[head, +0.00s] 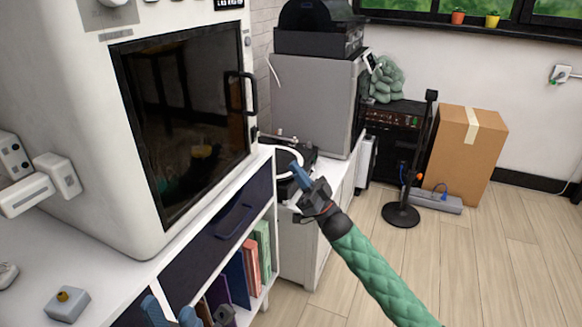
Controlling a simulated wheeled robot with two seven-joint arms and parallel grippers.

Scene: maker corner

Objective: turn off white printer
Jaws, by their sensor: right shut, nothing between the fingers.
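The white printer (185,232) is a large rounded white cabinet at the left, standing on the white shelf unit. Its dark glass door (185,120) is closed and has a black handle (240,92). A panel (228,4) and a pale round part show at its top, cut off by the picture's edge. My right gripper (297,172) is shut and empty, right of the printer and apart from its door in the picture. My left gripper (170,312) is partly in view at the bottom edge, its blue fingers apart, in front of the shelf.
A small grey box with a yellow button (68,305) sits on the white top at lower left. White plug-like blocks (58,175) are at the left edge. A turntable (285,160) stands behind my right gripper. A cardboard box (465,155) and a black stand (401,214) are on the floor, right.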

